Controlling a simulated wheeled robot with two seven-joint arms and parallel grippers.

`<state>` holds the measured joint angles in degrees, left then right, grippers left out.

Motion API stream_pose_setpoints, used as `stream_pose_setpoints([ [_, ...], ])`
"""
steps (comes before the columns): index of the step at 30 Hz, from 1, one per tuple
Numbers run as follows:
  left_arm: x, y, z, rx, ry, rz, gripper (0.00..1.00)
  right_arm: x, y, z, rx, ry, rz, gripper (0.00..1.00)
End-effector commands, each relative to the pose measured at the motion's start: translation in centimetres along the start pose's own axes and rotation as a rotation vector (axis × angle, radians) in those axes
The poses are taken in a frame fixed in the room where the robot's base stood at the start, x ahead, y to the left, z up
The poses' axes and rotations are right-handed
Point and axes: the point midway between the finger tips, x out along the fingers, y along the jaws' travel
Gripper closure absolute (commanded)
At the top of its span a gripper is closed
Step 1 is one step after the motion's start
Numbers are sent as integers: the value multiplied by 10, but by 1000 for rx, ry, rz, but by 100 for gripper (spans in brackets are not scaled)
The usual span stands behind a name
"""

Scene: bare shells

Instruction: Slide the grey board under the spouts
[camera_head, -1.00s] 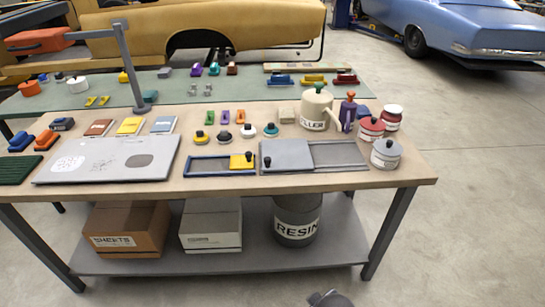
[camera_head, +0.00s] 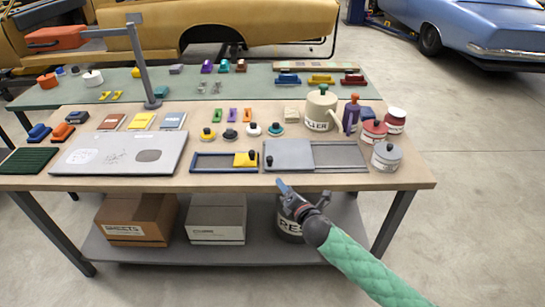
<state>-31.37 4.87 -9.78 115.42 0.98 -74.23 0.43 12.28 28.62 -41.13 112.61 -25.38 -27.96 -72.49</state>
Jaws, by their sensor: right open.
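A flat grey board (camera_head: 290,152) with a small dark knob at its left end lies in a long rail frame (camera_head: 340,155) on the wooden table. It covers the left part of the frame; the right part is uncovered. A cream pot (camera_head: 320,106) with a green knob and a spout (camera_head: 341,121) on its right side stands behind the frame. A purple bottle (camera_head: 350,117) stands beside it. My right gripper (camera_head: 288,190) is open and empty, in front of the table's front edge, below the board's left end. My left gripper is not in view.
A blue frame with a yellow slider (camera_head: 246,159) lies just left. A larger pale grey panel (camera_head: 118,155) with printed patches lies farther left. Red and grey lidded pots (camera_head: 386,155) stand at the right end.

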Motion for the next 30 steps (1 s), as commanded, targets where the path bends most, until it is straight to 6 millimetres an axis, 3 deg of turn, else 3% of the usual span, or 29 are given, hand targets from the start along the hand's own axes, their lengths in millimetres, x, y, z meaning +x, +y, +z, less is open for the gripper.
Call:
stream_pose_setpoints([
  [1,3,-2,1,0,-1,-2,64,8,6,10,-86,7,38,57],
  [9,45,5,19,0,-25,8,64,43,13,26,-572,55,235,57],
  [15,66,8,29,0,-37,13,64,57,9,38,-847,79,343,57],
  [23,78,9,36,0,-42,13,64,64,9,40,-938,87,381,57],
  [30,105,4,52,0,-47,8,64,88,18,35,-936,86,381,57],
])
